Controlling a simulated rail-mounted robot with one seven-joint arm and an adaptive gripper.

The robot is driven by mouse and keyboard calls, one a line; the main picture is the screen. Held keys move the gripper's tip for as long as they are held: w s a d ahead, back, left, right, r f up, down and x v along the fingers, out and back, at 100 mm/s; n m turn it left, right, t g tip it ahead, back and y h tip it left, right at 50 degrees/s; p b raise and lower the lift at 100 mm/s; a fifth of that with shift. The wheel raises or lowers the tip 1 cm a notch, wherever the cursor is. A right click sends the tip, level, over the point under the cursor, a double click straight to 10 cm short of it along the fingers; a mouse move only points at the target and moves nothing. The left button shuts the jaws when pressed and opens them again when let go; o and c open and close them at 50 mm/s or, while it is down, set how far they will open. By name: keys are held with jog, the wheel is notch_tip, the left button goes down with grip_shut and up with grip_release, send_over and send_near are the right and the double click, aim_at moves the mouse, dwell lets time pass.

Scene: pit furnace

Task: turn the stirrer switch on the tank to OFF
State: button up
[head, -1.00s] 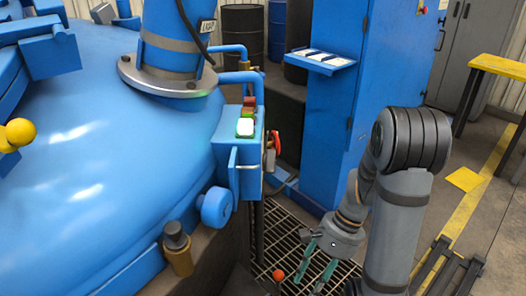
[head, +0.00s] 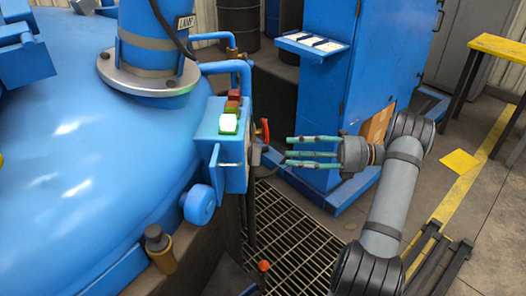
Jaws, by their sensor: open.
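The blue tank (head: 95,150) fills the left of the head view. A blue control box (head: 228,165) is mounted at its right edge, with a lit white-green button (head: 228,124) and red and brown lamps on its top. A red handle (head: 265,130), which looks like the switch, sticks out on the box's right side; its mounting and any ON/OFF marking are hidden. My gripper (head: 289,153) is open and empty, with its teal fingers pointing left at the box. Its fingertips are a little right of and below the red handle in the picture, apparently not touching it.
A blue cabinet (head: 330,90) with a small shelf (head: 310,44) stands behind my gripper. Blue pipes (head: 235,68) run above the box. A floor grating (head: 290,235) lies below, with a red knob (head: 264,265) over it. A yellow-topped bench (head: 500,48) stands at right.

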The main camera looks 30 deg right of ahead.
aim_at(256, 155)
jog(key=x, duration=0.9)
jog(key=shift+a, duration=0.15)
jog(key=shift+w, duration=0.1)
grip_shut()
